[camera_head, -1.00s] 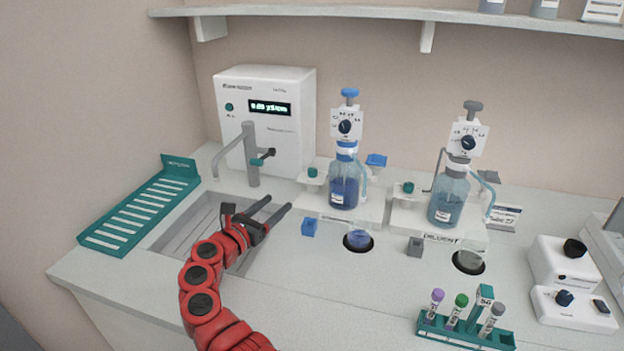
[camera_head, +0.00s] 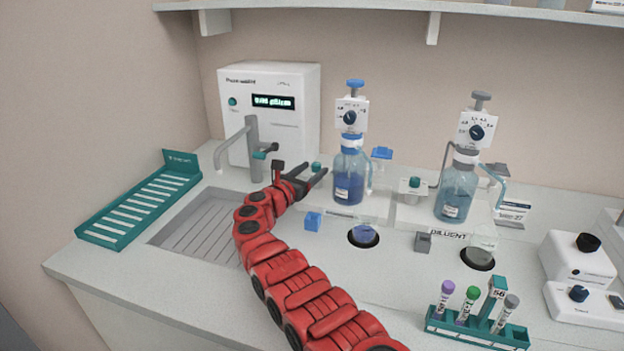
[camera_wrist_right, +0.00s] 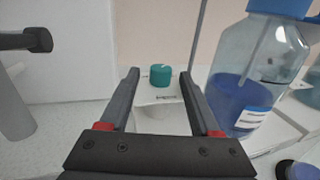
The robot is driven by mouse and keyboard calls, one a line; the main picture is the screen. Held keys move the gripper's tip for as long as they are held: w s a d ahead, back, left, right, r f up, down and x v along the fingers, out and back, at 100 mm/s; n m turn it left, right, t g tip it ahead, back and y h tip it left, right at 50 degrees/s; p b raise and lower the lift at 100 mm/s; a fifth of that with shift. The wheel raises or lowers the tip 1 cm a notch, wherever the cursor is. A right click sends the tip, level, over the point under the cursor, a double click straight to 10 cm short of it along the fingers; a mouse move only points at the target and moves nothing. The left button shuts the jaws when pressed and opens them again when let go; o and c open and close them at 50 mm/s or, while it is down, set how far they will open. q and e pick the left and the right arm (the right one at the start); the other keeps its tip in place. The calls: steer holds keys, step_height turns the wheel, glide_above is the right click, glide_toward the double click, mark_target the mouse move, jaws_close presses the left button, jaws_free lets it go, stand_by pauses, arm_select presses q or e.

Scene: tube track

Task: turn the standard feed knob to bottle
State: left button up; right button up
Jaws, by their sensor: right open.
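The standard feed knob is a small teal round knob (camera_wrist_right: 160,75) on a white block beside the bottle of blue liquid. It has a pale pointer mark on top, and a label too small to read is on the block. In the head view the knob (camera_head: 316,166) shows just behind my right fingertips. My right gripper (camera_head: 314,171) is open and empty. In the right wrist view the knob appears between the two fingertips, a little beyond them, with no contact visible. The blue-liquid bottle (camera_head: 350,178) stands just right of the gripper. My left gripper is out of view.
A grey tap (camera_head: 252,145) and white purifier cabinet (camera_head: 270,110) stand left of and behind the gripper. A second teal knob (camera_head: 414,183) sits by the diluent bottle (camera_head: 454,195). A tube rack (camera_head: 478,330) is at the front right. The sink (camera_head: 205,225) lies left.

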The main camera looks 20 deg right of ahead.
steer(key=shift+d, duration=0.15)
jaws_close()
stand_by(0.4)
